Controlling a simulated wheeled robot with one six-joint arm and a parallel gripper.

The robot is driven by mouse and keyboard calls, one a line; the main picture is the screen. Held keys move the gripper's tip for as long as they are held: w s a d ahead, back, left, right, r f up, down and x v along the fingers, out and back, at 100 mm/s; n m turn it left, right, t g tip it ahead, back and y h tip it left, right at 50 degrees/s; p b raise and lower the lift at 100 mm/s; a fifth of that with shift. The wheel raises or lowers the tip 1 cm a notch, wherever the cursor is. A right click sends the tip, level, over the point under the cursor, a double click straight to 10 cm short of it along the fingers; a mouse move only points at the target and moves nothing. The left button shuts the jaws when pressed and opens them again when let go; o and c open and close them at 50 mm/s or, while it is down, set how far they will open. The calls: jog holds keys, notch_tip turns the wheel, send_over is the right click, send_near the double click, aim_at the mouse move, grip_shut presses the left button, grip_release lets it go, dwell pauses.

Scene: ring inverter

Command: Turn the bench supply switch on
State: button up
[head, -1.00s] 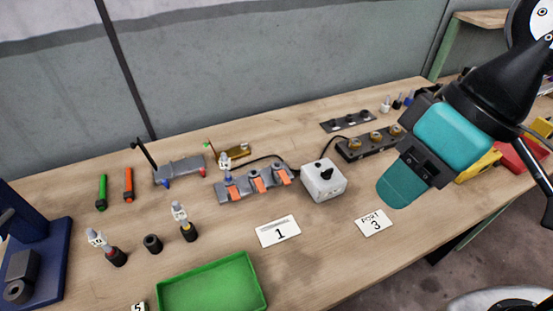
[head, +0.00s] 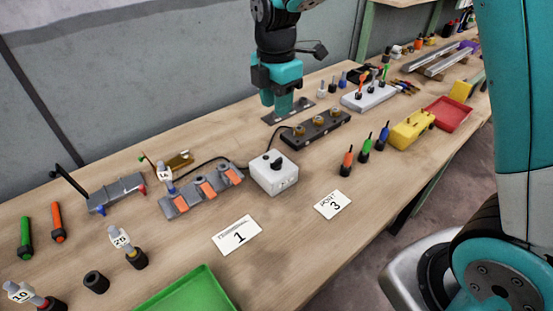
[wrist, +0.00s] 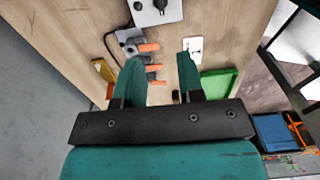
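The bench supply looks to be the white box (head: 274,175) with a black knob (head: 277,162) on top, standing mid-bench in the head view. A cable runs from it. In the wrist view the box (wrist: 150,14) is at the top edge, with the knob partly cut off. Which setting the knob is at cannot be told. My gripper (head: 283,112) points down behind the box, near the dark plate at the back of the bench. In the wrist view my gripper (wrist: 160,62) has its teal fingers apart, with nothing between them.
A grey block with orange levers (head: 203,190) stands left of the box. A dark strip with brass posts (head: 316,130) is close behind it on the right. Cards marked 1 (head: 238,236) and 3 (head: 333,205) lie in front. A green tray (head: 190,298) is at the front.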

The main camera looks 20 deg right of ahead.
aim_at(276, 160)
notch_tip(276, 160, down, 16)
jog(key=shift+f+p, duration=0.1)
jog(key=shift+p, duration=0.95)
grip_shut()
